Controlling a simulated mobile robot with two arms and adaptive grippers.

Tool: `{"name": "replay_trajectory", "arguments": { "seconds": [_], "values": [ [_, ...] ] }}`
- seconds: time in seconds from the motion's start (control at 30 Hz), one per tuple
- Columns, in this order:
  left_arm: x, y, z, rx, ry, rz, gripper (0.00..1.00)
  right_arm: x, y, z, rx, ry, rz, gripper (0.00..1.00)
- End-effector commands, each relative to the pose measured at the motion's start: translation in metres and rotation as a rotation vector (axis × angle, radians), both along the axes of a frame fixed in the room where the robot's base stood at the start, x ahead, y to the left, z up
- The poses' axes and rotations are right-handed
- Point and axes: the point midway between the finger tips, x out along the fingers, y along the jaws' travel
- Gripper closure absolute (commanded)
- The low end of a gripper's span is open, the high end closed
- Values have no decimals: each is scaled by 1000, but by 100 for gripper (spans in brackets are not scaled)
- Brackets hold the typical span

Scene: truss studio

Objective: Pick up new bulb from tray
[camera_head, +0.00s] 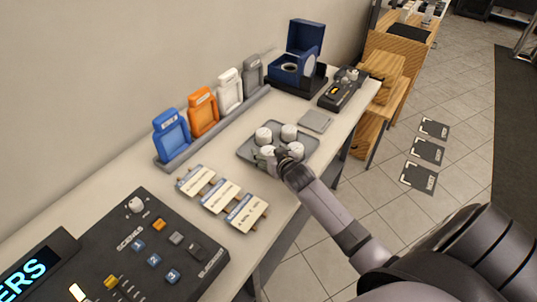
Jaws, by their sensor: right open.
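A grey tray (247,152) lies on the white table and carries several small white rounded pieces, which look like the bulbs. Two of them, a back left piece (263,135) and a back right piece (289,132), show clearly. A front right piece (296,150) and a front left piece (266,152) are partly hidden by my right gripper. My right gripper (281,155) is open over the front of the tray, close to these two front pieces. Whether it touches either one is too small to tell. My left gripper is out of view.
A grey pad (315,121) lies right of the tray, and an open blue box (298,67) stands behind. Coloured pouches (203,111) stand in a rack along the wall. Label cards (220,196) and a black control panel (150,255) lie in front. The table edge runs beneath my right arm.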

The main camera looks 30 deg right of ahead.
Motion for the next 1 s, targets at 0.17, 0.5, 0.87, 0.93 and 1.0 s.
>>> {"name": "replay_trajectory", "arguments": {
  "seconds": [0.17, 0.5, 0.87, 0.93, 1.0],
  "values": [
    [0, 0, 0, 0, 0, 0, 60, 0, 0, 0, 0, 0, 0, 39],
    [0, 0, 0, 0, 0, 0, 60, -1, 0, 0, -1, 1, 0, 62],
    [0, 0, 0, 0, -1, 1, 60, 0, 0, 0, 0, 0, 0, 84],
    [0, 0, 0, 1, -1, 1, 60, 0, 0, 0, 0, 0, 0, 84],
    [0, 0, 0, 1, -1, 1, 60, 0, 0, 0, 0, 0, 0, 84]
  ]
}}
